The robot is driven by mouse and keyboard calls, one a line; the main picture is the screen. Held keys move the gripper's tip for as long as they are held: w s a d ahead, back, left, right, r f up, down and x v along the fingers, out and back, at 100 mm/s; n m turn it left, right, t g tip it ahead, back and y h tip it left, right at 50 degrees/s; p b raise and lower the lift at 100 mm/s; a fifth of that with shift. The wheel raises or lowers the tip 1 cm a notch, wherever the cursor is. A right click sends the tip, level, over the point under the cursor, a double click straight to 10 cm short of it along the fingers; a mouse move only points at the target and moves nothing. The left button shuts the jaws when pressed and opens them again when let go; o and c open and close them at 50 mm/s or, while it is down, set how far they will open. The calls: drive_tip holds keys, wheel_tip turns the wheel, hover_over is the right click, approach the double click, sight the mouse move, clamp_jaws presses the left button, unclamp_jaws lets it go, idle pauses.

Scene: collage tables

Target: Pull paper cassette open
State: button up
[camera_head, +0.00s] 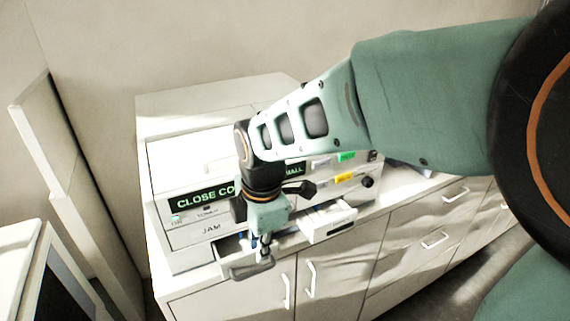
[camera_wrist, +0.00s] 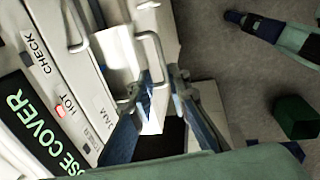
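A white copier (camera_head: 215,235) stands on a cabinet, with a "CLOSE COVER" display and "JAM" and "TONER" labels. Below "JAM", a cassette drawer with a grey front grip (camera_head: 246,271) sticks out partway. A second, white-fronted drawer (camera_head: 334,230) to its right also sticks out. My gripper (camera_head: 265,254) points down at the grey-gripped drawer's front. In the wrist view, my gripper's fingertips (camera_wrist: 163,80) are a small gap apart, with part of a white panel (camera_wrist: 155,105) between them. I cannot tell whether they clamp it. A dark opening (camera_wrist: 168,140) shows between the fingers.
Cabinet doors with bar handles (camera_head: 310,280) lie below the copier. A wall panel (camera_head: 60,150) stands on the left, and a white unit with a dark front (camera_head: 62,290) is at the lower left. A dark green box (camera_wrist: 296,116) stands on the grey floor.

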sight(259, 271)
drive_tip(key=f+b, duration=0.2)
drive_tip(key=f, duration=0.1)
drive_tip(key=w+f+b, duration=0.1)
drive_tip(key=f, duration=0.1)
drive_tip(key=a+f+b, duration=0.1)
drive_tip(key=f+b, duration=0.1)
drive_tip(key=f, duration=0.1)
drive_tip(key=shift+w+f+b, duration=0.2)
drive_tip(key=shift+f+b, duration=0.1)
drive_tip(key=shift+f, duration=0.05)
clamp_jaws()
